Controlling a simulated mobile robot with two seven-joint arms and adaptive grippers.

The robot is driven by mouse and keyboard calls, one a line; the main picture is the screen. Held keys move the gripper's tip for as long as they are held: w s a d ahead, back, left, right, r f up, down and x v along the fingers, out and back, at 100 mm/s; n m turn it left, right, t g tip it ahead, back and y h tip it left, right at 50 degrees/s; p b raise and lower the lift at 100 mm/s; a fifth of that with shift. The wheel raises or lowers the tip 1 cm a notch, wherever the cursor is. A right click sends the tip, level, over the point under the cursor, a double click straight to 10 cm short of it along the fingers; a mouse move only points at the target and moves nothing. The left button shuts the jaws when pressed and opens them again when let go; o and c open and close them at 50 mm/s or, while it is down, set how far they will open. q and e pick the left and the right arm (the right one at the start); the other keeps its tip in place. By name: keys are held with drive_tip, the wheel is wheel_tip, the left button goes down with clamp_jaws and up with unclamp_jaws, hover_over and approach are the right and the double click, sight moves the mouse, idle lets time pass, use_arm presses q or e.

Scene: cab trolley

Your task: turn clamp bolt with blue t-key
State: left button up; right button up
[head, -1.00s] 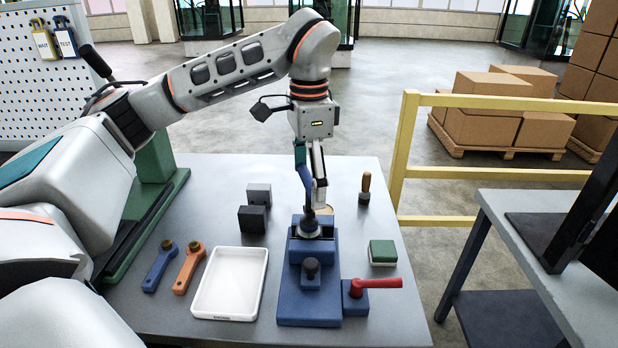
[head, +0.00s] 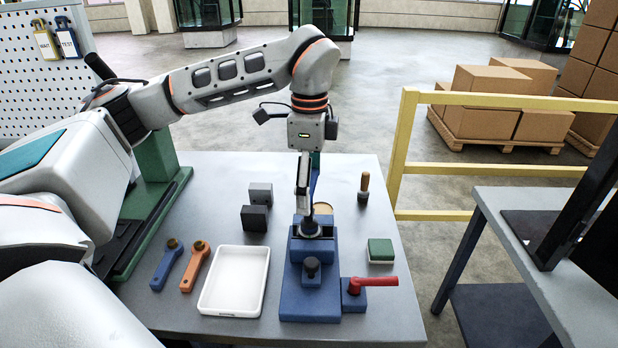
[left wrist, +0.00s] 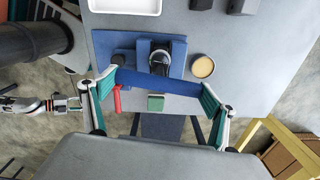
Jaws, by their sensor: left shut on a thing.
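My left gripper (head: 304,208) is above the blue clamp fixture (head: 300,300), pointing down. In the left wrist view its two fingers (left wrist: 160,98) are closed on the ends of the blue T-key's crossbar (left wrist: 160,82). A blue strip of the key shows behind the gripper in the head view (head: 316,178). The key's lower end is at the dark round bolt seat (head: 309,229) on top of the fixture. The bolt head is hidden, and I cannot tell how deeply the key sits. My right gripper (left wrist: 72,104) shows small at the left of the wrist view; its opening is unclear.
A red lever (head: 375,281) sticks out right of the fixture. A white tray (head: 234,252), orange (head: 194,268) and blue (head: 166,266) tools, dark blocks (head: 254,217), a green block (head: 381,250) and a wooden-handled tool (head: 364,188) stand around it. A yellow rail (head: 480,170) lies beyond.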

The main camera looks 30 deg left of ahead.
idle(0.3)
use_arm(q)
drive_tip(key=m+p, duration=0.2)
drive_tip(key=m, duration=0.1)
drive_tip(key=shift+r, duration=0.2)
drive_tip(key=shift+m+p, duration=0.5)
drive_tip(key=shift+f+m, duration=0.1)
drive_tip(key=shift+m, duration=0.4)
drive_tip(key=shift+f, duration=0.1)
drive_tip(key=shift+m, duration=0.3)
drive_tip(key=m, duration=0.3)
drive_tip(key=shift+m, duration=1)
